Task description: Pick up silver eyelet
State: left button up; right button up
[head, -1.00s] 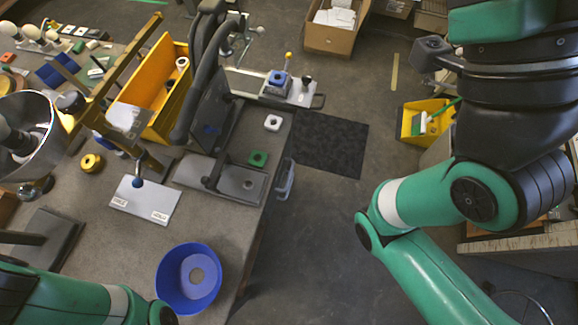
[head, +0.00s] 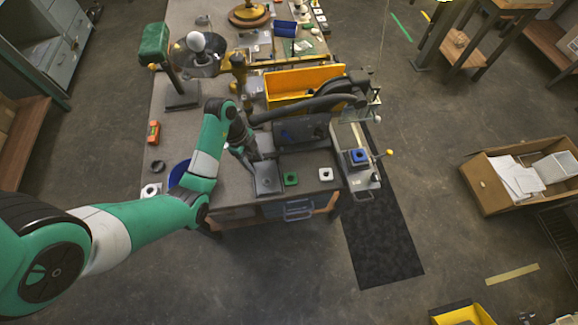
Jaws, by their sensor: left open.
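I cannot make out a silver eyelet for certain; any eyelet is too small or hidden here. My left arm reaches in from the left over the workbench (head: 225,100). Its gripper (head: 250,165) is open, beside a grey metal plate (head: 268,182) near the bench's front edge. I cannot tell whether the fingers touch anything. My right gripper is out of view.
A blue bowl (head: 180,178) is partly hidden behind my left arm. A yellow bin (head: 290,88) and a black-armed machine (head: 310,125) stand behind.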

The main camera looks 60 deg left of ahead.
pick_arm(q)
jog(key=b, duration=0.5)
send_over(267, 182)
jog(key=s+a, duration=0.2)
notch_tip(267, 182, down, 6)
jog(key=shift+w+a+r, duration=0.1)
jog(key=shift+r, duration=0.1)
jog(key=shift+w+d+f, duration=0.2)
jog(key=shift+d+f, duration=0.05)
jog(key=shift+f, duration=0.2)
jog(key=b+x, duration=0.2)
jog(key=x, duration=0.3)
jog(key=shift+d+b, duration=0.1)
jog(key=shift+b, duration=0.25)
jog(key=shift+w, duration=0.1)
grip_shut()
